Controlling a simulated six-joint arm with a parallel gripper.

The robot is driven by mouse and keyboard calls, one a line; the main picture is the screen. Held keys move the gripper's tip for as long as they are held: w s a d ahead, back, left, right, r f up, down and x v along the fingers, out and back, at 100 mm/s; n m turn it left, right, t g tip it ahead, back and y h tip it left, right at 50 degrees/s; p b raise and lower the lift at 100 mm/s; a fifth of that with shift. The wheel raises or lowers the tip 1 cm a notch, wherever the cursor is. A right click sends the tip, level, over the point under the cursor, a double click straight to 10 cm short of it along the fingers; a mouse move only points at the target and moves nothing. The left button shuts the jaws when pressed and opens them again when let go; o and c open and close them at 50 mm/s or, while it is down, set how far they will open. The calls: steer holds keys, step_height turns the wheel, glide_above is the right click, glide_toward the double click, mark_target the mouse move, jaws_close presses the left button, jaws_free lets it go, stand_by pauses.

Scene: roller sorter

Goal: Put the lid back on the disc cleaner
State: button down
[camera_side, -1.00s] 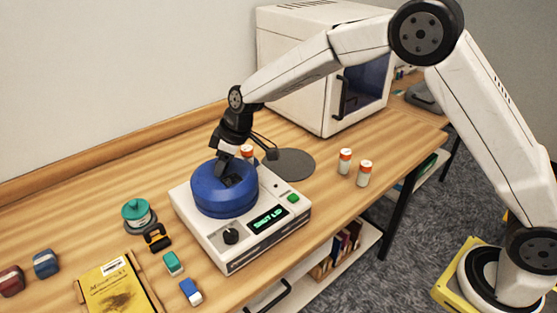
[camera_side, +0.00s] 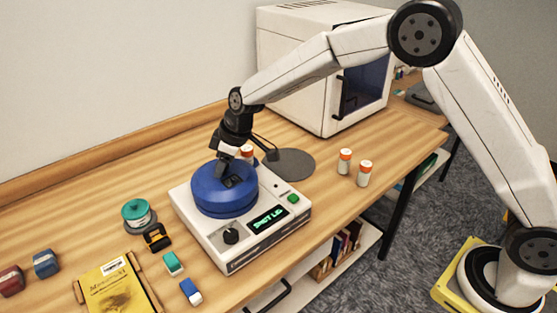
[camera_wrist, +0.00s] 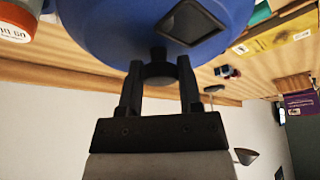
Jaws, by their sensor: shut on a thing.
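The disc cleaner (camera_side: 202,230) is a white box with a black dial and a green-lettered display that appears to read "SHUT LID". Its round blue lid (camera_side: 205,201) lies over the top of the cleaner. I cannot tell whether it is fully seated. A dark diamond-shaped patch marks the lid's top. My gripper (camera_side: 222,172) is at the lid's far upper side, tilted. In the wrist view the lid (camera_wrist: 105,28) fills the top, and my gripper (camera_wrist: 160,78) has its fingers shut on a black knob (camera_wrist: 158,70) beside the lid.
Orange-capped bottles (camera_side: 345,162) stand to the right, and one is close behind the cleaner. A dark round base (camera_side: 290,163) and a white cabinet (camera_side: 300,85) are behind. A teal spool (camera_side: 136,212), small blocks and a yellow book (camera_side: 118,287) lie left.

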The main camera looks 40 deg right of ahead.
jaws_free()
stand_by(0.5)
steer(key=shift+r, duration=0.1)
steer(key=shift+r, duration=3.4)
jaws_close()
